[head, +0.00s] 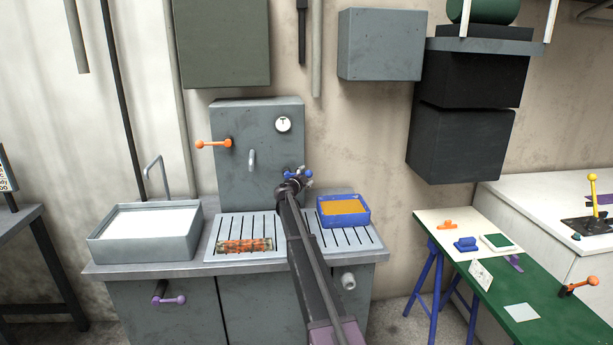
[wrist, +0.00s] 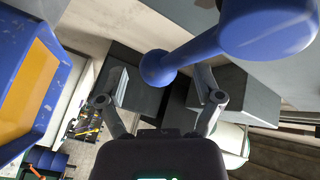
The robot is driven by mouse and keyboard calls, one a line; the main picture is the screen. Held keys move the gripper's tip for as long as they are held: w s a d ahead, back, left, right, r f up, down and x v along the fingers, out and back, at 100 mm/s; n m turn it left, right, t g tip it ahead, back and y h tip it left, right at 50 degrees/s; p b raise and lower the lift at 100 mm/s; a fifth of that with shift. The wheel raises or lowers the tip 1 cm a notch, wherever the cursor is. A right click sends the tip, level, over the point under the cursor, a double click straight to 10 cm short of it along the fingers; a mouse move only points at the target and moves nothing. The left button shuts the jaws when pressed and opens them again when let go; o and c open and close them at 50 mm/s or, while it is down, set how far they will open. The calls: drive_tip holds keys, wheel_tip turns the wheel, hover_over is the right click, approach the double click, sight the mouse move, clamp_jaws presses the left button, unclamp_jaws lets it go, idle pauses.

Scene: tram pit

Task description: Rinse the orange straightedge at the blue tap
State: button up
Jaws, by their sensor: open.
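A long orange, patchy piece (head: 245,245), which I take for the orange straightedge, lies on the left drainer below the grey spout (head: 251,160). The blue tap handle (head: 305,174) is on the right of the grey wall cabinet, partly hidden by my gripper (head: 296,180). In the wrist view my gripper (wrist: 160,82) is open, with nothing held. One round end of the blue tap handle (wrist: 190,56) shows between the fingertips, its larger end at upper right. I cannot tell whether the fingers touch it.
A blue tray (head: 343,221) with an orange filling stands right of my arm. A basin (head: 145,246) is at left. An orange lever (head: 213,144) is on the cabinet (head: 232,122). A green-topped table (head: 487,290) with small items stands at right.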

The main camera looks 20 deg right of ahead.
drive_tip(key=shift+x, duration=1.05)
clamp_jaws()
drive_tip(key=shift+a, duration=0.1)
